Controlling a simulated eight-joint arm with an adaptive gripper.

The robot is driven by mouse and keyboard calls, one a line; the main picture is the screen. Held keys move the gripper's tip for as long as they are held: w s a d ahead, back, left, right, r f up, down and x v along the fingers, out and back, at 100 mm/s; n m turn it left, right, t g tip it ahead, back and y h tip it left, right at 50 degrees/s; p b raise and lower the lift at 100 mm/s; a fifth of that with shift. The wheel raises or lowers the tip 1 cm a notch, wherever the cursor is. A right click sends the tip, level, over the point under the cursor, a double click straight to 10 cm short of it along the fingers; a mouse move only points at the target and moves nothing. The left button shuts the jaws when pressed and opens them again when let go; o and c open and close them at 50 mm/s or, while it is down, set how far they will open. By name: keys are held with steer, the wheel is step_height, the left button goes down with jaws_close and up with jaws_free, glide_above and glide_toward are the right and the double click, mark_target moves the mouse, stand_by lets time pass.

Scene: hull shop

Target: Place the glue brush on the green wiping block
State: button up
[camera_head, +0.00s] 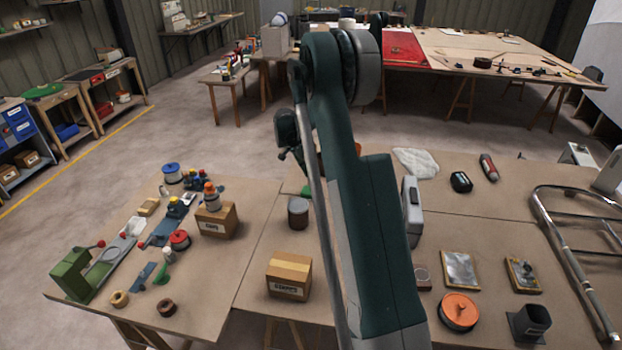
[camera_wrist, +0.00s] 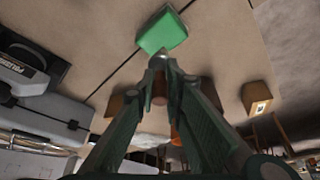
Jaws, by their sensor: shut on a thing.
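The green wiping block (camera_wrist: 162,32) lies on the brown tabletop at the top middle of the wrist view, beside a dark seam. A small green patch beside my arm in the head view (camera_head: 306,191) seems to be the same block; the arm hides part of that area. My gripper (camera_wrist: 160,62) points toward the block, its fingertips together just short of it in the picture. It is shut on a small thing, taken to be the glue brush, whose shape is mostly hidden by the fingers. I cannot tell the height above the block.
A dark round tin (camera_head: 298,212) and a cardboard box (camera_head: 289,275) stand on the table left of my arm. A grey case (camera_head: 412,211) stands right of it. An orange-topped round thing (camera_head: 459,311) is at the front right. Bare tabletop shows between them.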

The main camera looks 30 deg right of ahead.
mark_target(311, 177)
steer(key=shift+f, duration=1.9)
steer(key=shift+f+b, duration=0.15)
steer(key=shift+b, duration=0.15)
steer(key=o, duration=0.8)
steer(key=p+v, duration=0.1)
steer(key=v, duration=1.1)
